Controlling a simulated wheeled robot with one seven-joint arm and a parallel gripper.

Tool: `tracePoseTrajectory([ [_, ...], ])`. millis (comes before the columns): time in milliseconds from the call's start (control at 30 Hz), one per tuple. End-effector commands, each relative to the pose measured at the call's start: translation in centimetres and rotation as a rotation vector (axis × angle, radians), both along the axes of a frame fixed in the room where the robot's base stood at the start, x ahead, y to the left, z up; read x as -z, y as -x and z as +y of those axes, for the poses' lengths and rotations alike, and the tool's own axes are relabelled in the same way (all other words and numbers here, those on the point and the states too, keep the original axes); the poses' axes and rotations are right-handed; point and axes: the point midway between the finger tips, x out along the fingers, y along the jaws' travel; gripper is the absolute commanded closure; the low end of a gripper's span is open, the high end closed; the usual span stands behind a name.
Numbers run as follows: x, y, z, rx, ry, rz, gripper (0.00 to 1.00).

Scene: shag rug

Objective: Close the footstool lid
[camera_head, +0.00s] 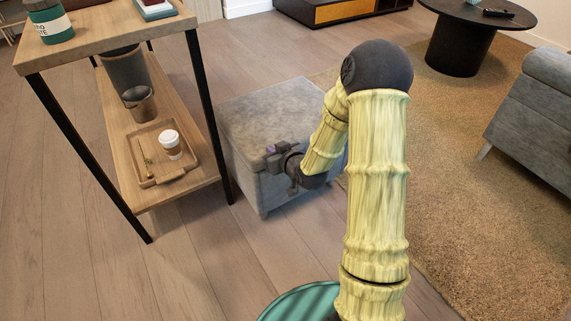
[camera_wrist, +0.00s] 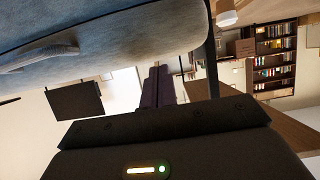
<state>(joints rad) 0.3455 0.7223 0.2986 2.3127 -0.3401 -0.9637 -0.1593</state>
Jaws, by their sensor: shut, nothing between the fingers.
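The grey upholstered footstool (camera_head: 265,115) stands on the wooden floor beside the shelf unit. Its lid looks flat and level on the box in the head view; my arm hides its right part, so I cannot tell whether a small gap is left. My gripper (camera_head: 272,151) is at the near side of the footstool, around the height of the lid's front edge. Its fingers (camera_wrist: 158,86) show close together and empty in the wrist view. A grey-blue padded surface (camera_wrist: 120,38), which looks like the footstool, fills the top left there; contact with the fingers is unclear.
A wooden shelf unit (camera_head: 120,35) with black legs stands close on the left, with a tray (camera_head: 163,178) and cup (camera_head: 170,144) on its lower shelf. A tan shag rug (camera_head: 450,150), a round black table (camera_head: 458,45) and a grey sofa (camera_head: 540,110) are to the right.

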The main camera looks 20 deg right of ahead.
Motion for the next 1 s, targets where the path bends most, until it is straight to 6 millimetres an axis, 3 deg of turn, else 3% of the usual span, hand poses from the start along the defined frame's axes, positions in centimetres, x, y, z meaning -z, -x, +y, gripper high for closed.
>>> tracePoseTrajectory([
  [33,-2.0,-0.1,0.3,-0.005,0.000,-0.017,1.00],
  [100,-3.6,-0.3,0.5,-0.010,-0.003,-0.036,1.00],
  [400,-1.1,5.4,-1.1,-0.012,-0.005,-0.032,1.00],
  [600,-0.1,8.0,-1.8,-0.015,-0.005,-0.037,1.00],
  [1000,0.1,8.6,-2.0,-0.015,-0.003,-0.044,1.00],
])
